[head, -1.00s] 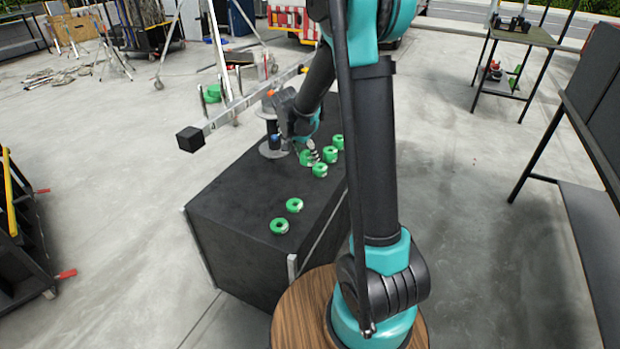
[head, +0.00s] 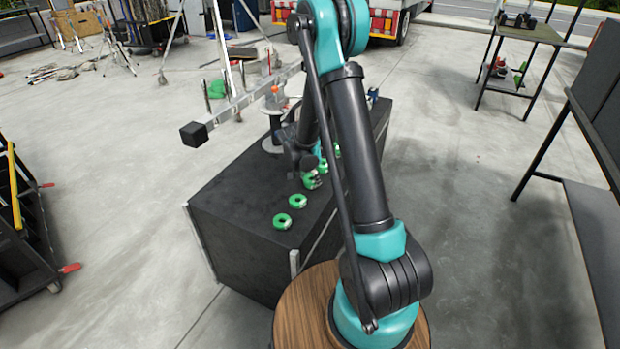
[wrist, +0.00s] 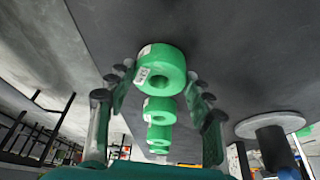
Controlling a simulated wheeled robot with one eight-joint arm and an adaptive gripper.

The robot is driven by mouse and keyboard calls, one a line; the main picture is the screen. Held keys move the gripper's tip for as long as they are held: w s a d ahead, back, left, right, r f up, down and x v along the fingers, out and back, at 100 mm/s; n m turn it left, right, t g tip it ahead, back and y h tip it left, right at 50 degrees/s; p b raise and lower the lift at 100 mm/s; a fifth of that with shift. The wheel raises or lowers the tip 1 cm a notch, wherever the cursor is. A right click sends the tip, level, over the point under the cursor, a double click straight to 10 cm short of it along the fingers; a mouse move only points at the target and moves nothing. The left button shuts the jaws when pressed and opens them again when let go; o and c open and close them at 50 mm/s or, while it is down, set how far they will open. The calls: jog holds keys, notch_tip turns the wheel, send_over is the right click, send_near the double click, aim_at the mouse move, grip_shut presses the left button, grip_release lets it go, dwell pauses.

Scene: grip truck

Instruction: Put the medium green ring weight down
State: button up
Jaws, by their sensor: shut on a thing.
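The held green ring weight (head: 311,182) is between the fingertips of my gripper (head: 311,178), over or on the top of the black box (head: 235,190). In the wrist view, a large green ring with a white label (wrist: 160,66) lies between the two fingers of my gripper (wrist: 158,82). I cannot tell whether its underside touches the box. Two green rings, one nearer (head: 283,221) and one farther (head: 297,201), lie in front of it. More rings (head: 322,165) lie behind it in the same row, partly hidden by my arm; the wrist view shows several in line (wrist: 158,110).
The near left box top is clear.

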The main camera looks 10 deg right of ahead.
jog(key=shift+f, duration=0.1)
jog(key=o, duration=1.4)
jog(key=v, duration=1.1)
jog(key=s+d+r+n+y, duration=0.1)
jog(key=s+d+n, duration=0.1)
jog(key=s, duration=0.6)
jog(key=s+d+n+y, duration=0.1)
jog(key=s+n, duration=0.3)
jog(key=s, duration=0.5)
jog(key=s+d+r+n+t+y, duration=0.1)
jog(key=s+d+n, duration=0.2)
jog(key=s, duration=0.6)
jog(key=shift+d+r, duration=0.35)
jog(key=shift+d, duration=0.3)
